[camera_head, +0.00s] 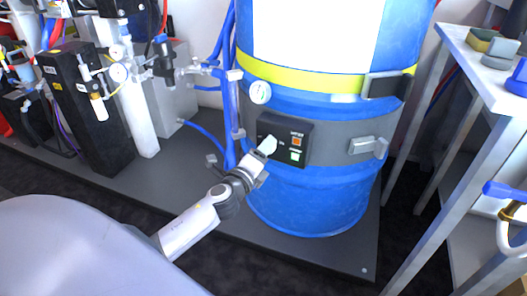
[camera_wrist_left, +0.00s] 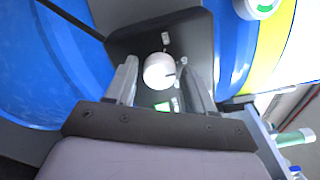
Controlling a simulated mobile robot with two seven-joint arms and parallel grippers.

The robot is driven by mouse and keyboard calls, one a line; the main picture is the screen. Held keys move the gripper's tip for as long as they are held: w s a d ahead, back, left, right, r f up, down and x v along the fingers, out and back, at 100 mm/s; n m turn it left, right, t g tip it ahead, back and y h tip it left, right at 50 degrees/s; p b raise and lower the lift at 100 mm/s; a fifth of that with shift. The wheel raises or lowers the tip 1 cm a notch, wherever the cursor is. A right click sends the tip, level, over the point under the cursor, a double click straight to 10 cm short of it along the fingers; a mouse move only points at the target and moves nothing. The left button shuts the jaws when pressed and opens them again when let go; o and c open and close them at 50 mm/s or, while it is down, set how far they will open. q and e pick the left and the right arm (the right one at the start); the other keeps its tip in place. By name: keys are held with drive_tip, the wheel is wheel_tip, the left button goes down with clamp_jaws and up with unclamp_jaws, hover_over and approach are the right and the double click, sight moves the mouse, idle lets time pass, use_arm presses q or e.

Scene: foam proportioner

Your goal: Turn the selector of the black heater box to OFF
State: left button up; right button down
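The black heater box (camera_head: 303,153) is strapped to the front of the blue drum, with an orange-red square and a green-white square on its face. My left gripper (camera_head: 264,151) is at the box's left side and covers part of it in the head view. In the left wrist view, the round white selector knob (camera_wrist_left: 158,72) stands on the dark box face (camera_wrist_left: 190,48), with a dark mark towards its right edge. The fingers of my left gripper (camera_wrist_left: 161,85) are open, one on each side of the knob, with small gaps visible. The selector's lettering is too small to read.
Blue hoses and a pipe (camera_head: 232,120) stand close left of the box. A white table (camera_head: 489,85) is at the right. The dark base plate (camera_head: 335,252) lies below.

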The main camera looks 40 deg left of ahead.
use_arm(q)
drive_tip(key=shift+o, duration=0.3)
use_arm(e)
drive_tip(key=shift+a, duration=0.1)
use_arm(q)
drive_tip(key=s+p, duration=0.1)
drive_tip(key=s, duration=0.6)
drive_tip(key=shift+d, duration=0.45)
use_arm(e)
drive_tip(key=shift+w+a+r, duration=0.1)
drive_tip(key=shift+w+a, duration=0.1)
drive_tip(key=shift+a, duration=0.1)
